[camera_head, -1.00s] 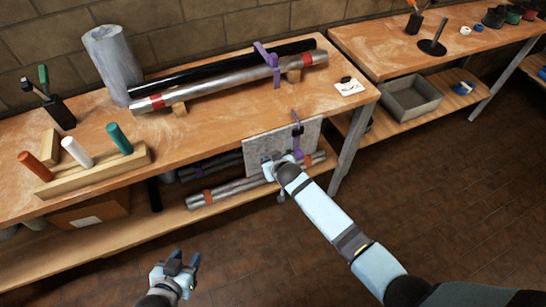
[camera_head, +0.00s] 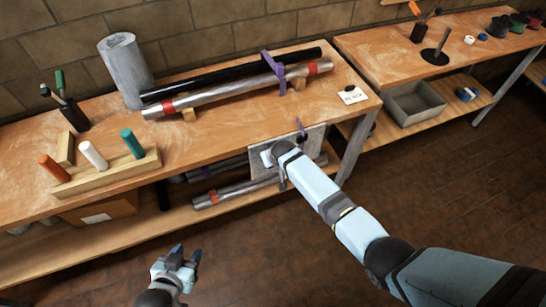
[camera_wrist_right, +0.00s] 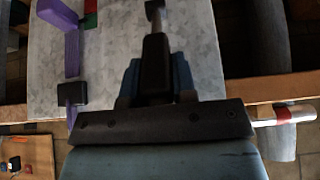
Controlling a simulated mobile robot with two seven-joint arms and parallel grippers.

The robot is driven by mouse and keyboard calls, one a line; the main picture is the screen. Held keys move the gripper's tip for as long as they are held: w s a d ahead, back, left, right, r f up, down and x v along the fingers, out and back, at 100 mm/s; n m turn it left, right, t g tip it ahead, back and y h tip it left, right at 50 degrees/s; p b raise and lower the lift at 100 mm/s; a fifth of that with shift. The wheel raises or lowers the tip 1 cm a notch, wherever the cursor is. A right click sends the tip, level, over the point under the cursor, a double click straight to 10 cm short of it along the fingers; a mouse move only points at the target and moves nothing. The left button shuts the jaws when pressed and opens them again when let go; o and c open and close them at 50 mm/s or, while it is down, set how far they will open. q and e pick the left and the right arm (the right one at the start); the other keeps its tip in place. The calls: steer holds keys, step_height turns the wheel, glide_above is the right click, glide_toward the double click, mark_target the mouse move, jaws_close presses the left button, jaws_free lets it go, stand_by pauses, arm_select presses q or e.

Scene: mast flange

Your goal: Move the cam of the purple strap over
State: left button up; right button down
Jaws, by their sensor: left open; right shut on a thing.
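A purple strap (camera_head: 268,62) wraps around the black and silver pipes on the bench top. In the right wrist view a purple strap (camera_wrist_right: 72,48) hangs over a grey slab (camera_wrist_right: 185,40), with a black block (camera_wrist_right: 72,93) on it; I cannot tell if this is the cam. My right gripper (camera_wrist_right: 155,85) is shut on a black handle (camera_wrist_right: 155,58) with a metal stem, in front of the slab, right of that strap. My right forearm hides much of the slab (camera_head: 312,140) in the head view. My left gripper (camera_head: 180,260) is open and empty, low in front of the bench.
A silver pipe (camera_head: 235,192) lies on the lower shelf behind the slab. A peg rack (camera_head: 115,170), a grey cylinder (camera_head: 125,70) and a white card (camera_head: 352,95) stand or lie on the bench (camera_head: 215,140). The floor (camera_head: 440,200) in front is clear.

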steer(key=c, duration=0.9)
jaws_free()
steer(key=v, duration=1.3)
steer(key=shift+s+r+p, duration=0.25)
steer(key=shift+r+p, duration=0.05)
